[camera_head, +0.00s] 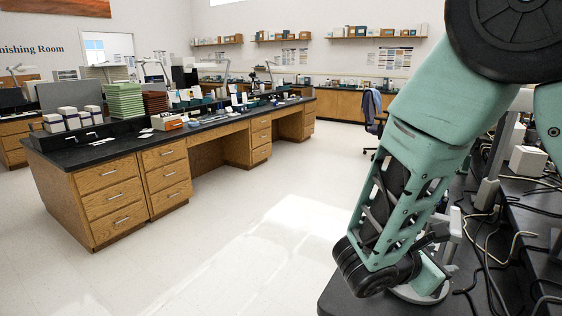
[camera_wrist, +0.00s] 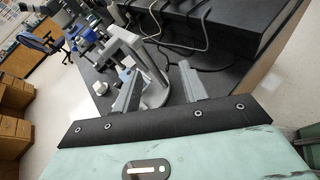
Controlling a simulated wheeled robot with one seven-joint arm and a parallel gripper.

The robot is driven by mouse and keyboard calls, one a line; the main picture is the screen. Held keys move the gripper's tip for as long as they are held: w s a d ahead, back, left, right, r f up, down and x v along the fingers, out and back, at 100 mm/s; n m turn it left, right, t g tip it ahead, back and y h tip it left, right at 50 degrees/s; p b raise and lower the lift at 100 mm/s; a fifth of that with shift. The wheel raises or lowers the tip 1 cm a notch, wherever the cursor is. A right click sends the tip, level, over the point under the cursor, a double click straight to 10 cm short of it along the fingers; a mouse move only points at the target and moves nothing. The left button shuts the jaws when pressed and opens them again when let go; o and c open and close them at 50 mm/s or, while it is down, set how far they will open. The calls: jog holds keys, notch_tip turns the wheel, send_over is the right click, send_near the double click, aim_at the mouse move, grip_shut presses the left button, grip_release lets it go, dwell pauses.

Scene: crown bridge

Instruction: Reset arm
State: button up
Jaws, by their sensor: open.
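My gripper (camera_wrist: 160,91) shows in the wrist view with its two grey fingers spread apart and nothing between them. It points toward a dark bench (camera_wrist: 226,78) with cables and a light grey stand (camera_wrist: 150,68). In the head view my green arm comes down from the upper right and bends low over the corner of the dark bench (camera_head: 345,297). The gripper's fingers cannot be made out in the head view.
Loose cables (camera_head: 487,262) and a white box (camera_head: 527,161) lie on the right bench. A wooden lab island (camera_head: 120,200) with a black top stands at left. A blue chair (camera_head: 372,108) stands behind. The pale floor (camera_head: 235,240) between is clear.

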jog(key=s+a+r+m+g+y, duration=0.2)
jog(key=s+a+m+g+y, duration=0.3)
jog(key=s+a+m+y, duration=0.7)
jog(key=s+a+y, duration=0.1)
jog(key=s+a, duration=0.3)
jog(key=s, duration=0.4)
jog(key=shift+a+r+m, duration=0.2)
jog(key=shift+a+m, duration=0.15)
jog(key=shift+m, duration=0.05)
jog(key=shift+s, duration=0.1)
